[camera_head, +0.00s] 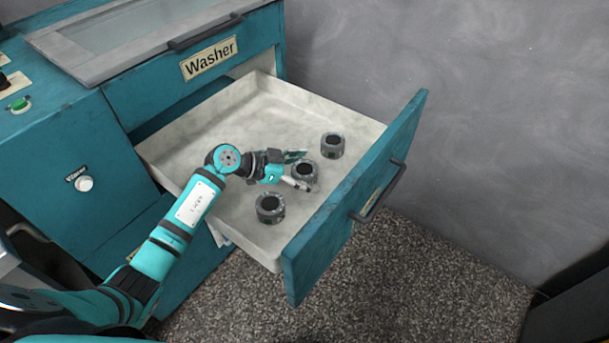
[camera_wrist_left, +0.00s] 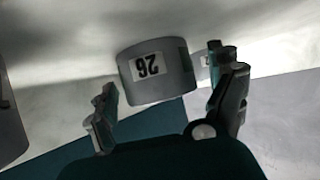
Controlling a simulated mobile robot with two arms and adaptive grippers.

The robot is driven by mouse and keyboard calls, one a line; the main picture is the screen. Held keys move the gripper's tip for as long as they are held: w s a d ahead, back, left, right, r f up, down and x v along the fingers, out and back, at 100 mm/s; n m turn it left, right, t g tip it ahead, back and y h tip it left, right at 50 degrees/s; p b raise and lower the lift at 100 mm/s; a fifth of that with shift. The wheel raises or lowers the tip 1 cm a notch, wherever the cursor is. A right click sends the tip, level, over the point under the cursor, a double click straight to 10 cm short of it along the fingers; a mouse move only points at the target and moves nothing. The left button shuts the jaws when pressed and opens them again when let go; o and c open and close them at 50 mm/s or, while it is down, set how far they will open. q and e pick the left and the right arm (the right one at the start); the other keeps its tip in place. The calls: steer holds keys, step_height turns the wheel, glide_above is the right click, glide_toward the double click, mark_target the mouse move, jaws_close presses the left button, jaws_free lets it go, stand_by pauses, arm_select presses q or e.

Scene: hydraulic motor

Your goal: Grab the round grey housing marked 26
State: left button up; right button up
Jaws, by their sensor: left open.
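The round grey housing marked 26 (camera_wrist_left: 157,72) shows in the left wrist view with its label upside down, ahead of and between the fingers of my left gripper (camera_wrist_left: 170,100). In the head view my left gripper (camera_head: 297,171) is open at the middle grey housing (camera_head: 307,172) in the drawer, one finger to each side of it. Whether the fingers touch it cannot be told. My right gripper is not in view.
The pulled-out drawer (camera_head: 180,145) of the teal washer cabinet holds two more grey housings, one farther back (camera_head: 333,146) and one nearer the front (camera_head: 270,208). The drawer front (camera_head: 345,215) stands close right of the gripper. The drawer's back left floor is clear.

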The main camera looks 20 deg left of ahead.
arm_select(q)
steer(key=c, duration=1.5)
steer(key=shift+r, duration=0.1)
steer(key=shift+c, duration=0.4)
